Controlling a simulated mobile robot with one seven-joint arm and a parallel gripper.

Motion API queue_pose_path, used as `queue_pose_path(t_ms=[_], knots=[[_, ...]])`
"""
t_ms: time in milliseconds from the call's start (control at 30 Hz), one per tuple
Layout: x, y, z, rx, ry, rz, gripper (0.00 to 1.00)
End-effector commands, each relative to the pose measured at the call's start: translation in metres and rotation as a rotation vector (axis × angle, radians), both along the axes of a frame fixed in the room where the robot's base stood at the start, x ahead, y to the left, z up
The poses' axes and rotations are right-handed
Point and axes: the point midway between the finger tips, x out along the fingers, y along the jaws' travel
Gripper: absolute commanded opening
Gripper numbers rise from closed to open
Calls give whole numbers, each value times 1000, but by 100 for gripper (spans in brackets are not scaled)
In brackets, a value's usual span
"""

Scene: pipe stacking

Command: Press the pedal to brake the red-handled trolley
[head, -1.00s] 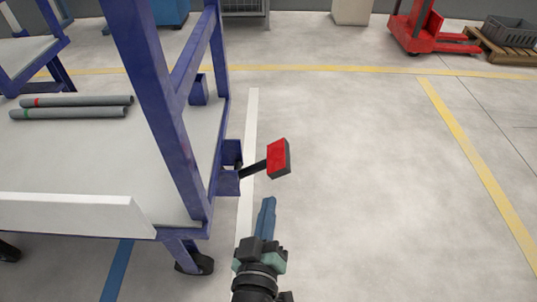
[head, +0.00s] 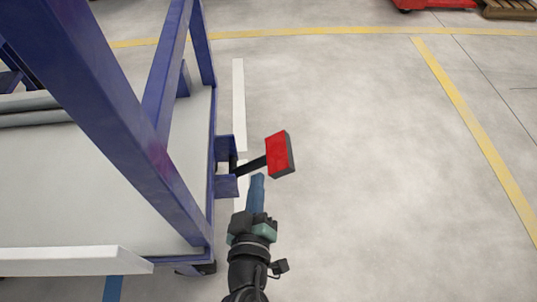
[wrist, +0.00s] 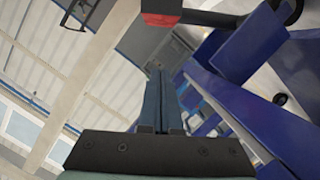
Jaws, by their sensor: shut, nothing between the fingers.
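The red pedal (head: 278,153) with a dark edge sits at the end of a dark lever (head: 250,166) on the side of the blue trolley frame (head: 226,187). My gripper (head: 257,180) is shut and empty, just below and left of the pedal in the head view. Whether it touches the lever cannot be told. In the wrist view the shut fingers (wrist: 158,98) point up the picture, and the red pedal (wrist: 160,19) shows beyond their tips at the top edge. No red handle is in view.
The trolley's blue posts (head: 110,90) and pale deck (head: 85,190) fill the left side, with grey pipes (head: 35,110) on the deck. Open floor (head: 380,190) lies to the right. A red machine (head: 438,4) stands far off at the top right.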

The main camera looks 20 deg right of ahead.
Motion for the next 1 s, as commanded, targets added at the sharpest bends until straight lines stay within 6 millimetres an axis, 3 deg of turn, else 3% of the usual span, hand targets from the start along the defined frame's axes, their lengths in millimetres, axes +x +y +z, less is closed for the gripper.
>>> queue_pose_path(t_ms=[233,667,800,1000], knots=[[19,-8,-4,0,-3,1,0],[90,-40,-21,1,-3,-1,0],[86,-52,-42,1,2,-2,0],[84,-61,-53,1,0,0,0]])
